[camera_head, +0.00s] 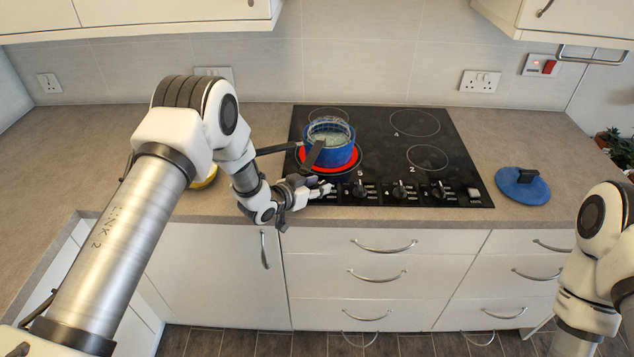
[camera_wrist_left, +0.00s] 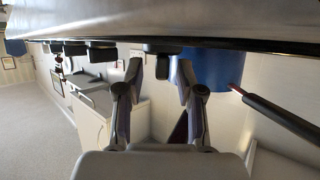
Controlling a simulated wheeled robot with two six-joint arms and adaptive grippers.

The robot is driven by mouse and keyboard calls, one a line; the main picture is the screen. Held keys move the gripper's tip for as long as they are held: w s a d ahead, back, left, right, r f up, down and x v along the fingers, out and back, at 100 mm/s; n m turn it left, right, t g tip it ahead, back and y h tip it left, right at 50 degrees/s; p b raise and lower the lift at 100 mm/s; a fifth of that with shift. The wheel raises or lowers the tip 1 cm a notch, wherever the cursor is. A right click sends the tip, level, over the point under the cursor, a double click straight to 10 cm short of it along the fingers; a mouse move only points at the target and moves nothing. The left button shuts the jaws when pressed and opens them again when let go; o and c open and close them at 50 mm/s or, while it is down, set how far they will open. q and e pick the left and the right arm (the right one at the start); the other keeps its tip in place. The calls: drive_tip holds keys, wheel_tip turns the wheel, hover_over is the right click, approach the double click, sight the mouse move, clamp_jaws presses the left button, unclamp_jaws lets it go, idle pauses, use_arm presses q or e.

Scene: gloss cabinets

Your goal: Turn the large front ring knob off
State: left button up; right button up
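The large front ring (camera_head: 357,163) glows red at the hob's front left, under a blue pot (camera_head: 341,157) that also shows in the left wrist view (camera_wrist_left: 212,68). A row of knobs runs along the hob's front edge. My left gripper (camera_head: 322,189) is at the left end of this row. In the left wrist view my left gripper (camera_wrist_left: 160,76) is open, its fingers on either side of one dark knob (camera_wrist_left: 163,66); contact cannot be told. In the head view the gripper hides that knob. My right gripper is out of view.
A pot handle (camera_head: 278,148) sticks out left, close to my left arm. Other knobs (camera_head: 400,190) stand to the right of the gripper. A blue lid (camera_head: 522,186) lies on the worktop at right. Drawers with handles (camera_head: 384,246) are below.

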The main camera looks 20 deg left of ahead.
use_arm(q)
drive_tip(key=shift+w+f, duration=0.15)
drive_tip(key=shift+f, duration=0.05)
drive_tip(key=shift+r, duration=0.1)
clamp_jaws()
drive_tip(key=shift+y, duration=0.3)
drive_tip(key=n+y+b, duration=0.2)
drive_tip(key=n+t+y+b, duration=0.1)
drive_tip(key=n+y, duration=0.1)
drive_tip(key=shift+d+b, duration=0.25)
drive_tip(key=shift+b, duration=0.05)
drive_tip(key=n+y+b, duration=0.1)
drive_tip(key=n+y, duration=0.1)
drive_tip(key=shift+d+y, duration=0.1)
drive_tip(key=shift+y, duration=0.2)
drive_tip(key=shift+n+y+b, duration=0.55)
drive_tip(key=shift+n+y, duration=0.45)
drive_tip(key=shift+y, duration=0.1)
